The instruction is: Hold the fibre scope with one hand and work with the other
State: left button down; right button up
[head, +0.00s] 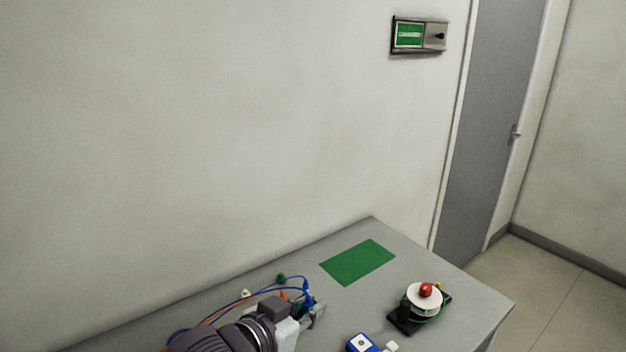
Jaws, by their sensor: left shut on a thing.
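My left gripper (314,313) is low in the head view, over the bench. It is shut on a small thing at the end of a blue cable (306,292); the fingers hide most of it. A blue and white device (361,343), possibly the fibre scope, lies on the bench to the right of the gripper and apart from it, cut off by the bottom edge. A small white piece (391,347) is beside it. My right gripper does not show.
The grey bench (455,300) bears a green mat (357,262), which is bare. A round white stand with a red knob (426,290) on a black base is near the right edge. Orange and blue cables loop behind my left gripper. A green-labelled box (418,35) hangs on the wall.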

pick_arm(q)
jog(key=shift+f, duration=2.1)
jog(key=shift+f, duration=0.1)
jog(key=shift+f, duration=2.85)
jog(key=shift+s+f, duration=0.1)
jog(key=shift+f, duration=0.95)
jog(key=shift+r, duration=0.1)
jog(key=shift+r, duration=0.6)
jog(key=shift+f, duration=0.6)
